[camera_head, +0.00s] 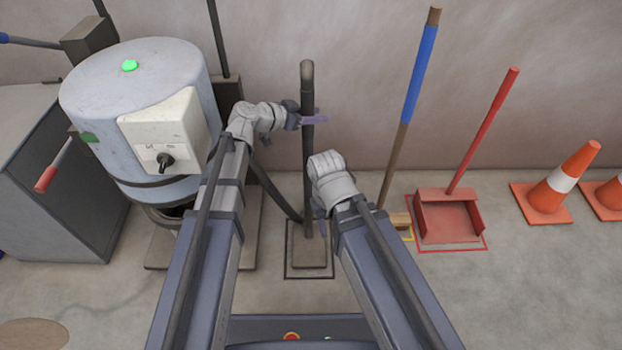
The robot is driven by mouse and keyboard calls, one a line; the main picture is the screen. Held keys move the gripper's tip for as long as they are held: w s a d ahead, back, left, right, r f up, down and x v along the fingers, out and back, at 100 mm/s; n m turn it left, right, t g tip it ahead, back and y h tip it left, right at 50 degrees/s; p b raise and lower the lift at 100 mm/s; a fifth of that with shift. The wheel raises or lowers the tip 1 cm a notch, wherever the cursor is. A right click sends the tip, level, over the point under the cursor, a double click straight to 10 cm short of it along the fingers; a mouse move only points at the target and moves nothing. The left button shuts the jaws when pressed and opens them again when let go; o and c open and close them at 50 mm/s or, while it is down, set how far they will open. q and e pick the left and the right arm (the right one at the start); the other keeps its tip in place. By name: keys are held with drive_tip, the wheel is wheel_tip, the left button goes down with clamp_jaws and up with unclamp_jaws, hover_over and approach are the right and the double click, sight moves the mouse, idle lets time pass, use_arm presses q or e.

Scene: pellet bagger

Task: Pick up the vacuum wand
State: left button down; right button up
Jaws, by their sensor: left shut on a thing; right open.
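A grey-blue vacuum drum (140,75) with a switch box stands left, and a dark hose (268,187) runs toward the wand's foot. A blue-handled broom (420,75), a red dustpan (448,220) and orange cones (560,180) stand right. The front right floor is clear.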

drive_tip(key=shift+r, duration=0.1)
wheel_tip(320, 180, up, 10)
drive_tip(key=p, duration=1)
